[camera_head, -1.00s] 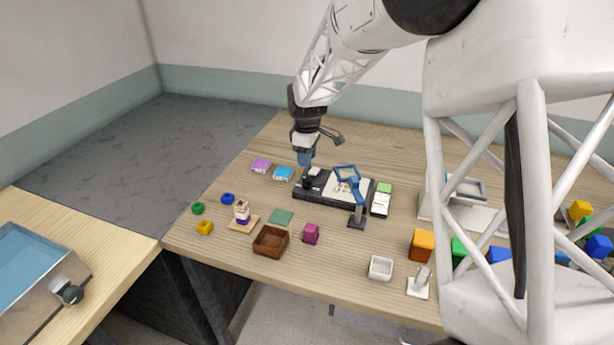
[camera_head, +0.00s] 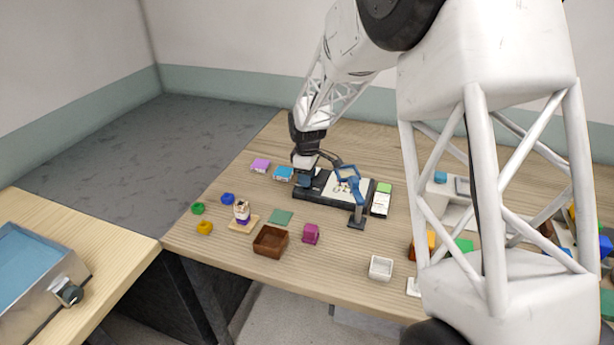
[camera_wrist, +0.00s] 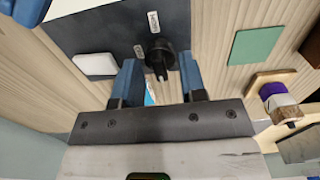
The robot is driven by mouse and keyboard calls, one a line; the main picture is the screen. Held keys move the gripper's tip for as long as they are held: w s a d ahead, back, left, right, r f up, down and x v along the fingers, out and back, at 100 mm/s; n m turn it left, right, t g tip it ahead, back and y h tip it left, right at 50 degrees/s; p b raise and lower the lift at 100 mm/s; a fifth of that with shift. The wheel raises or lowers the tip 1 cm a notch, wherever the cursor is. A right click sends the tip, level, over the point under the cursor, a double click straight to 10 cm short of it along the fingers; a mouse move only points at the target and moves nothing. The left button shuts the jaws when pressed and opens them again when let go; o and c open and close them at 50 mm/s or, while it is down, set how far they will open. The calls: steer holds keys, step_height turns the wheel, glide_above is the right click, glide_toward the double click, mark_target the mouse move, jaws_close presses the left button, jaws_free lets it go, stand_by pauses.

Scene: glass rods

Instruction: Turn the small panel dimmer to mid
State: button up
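The dark panel (camera_wrist: 110,28) also shows in the head view as a black board (camera_head: 327,198) carrying a white sheet. My gripper (camera_wrist: 160,64) is open, with one blue finger on each side of the knob's near part and visible gaps between. Whether the fingertips reach down beside the knob cannot be told.
A blue jointed lamp (camera_head: 356,190) stands at the board's front right. A white block (camera_wrist: 96,64) sits beside the knob. A green square (camera_head: 281,217), a brown box (camera_head: 270,240) and a figurine (camera_head: 241,211) lie in front.

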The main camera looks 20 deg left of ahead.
jaws_close()
steer(key=shift+m, duration=0.5)
steer(key=m, duration=0.3)
steer(key=shift+m, duration=0.3)
steer(key=m, duration=0.4)
steer(key=shift+m, duration=0.3)
steer(key=m, duration=0.8)
steer(key=shift+m, duration=0.3)
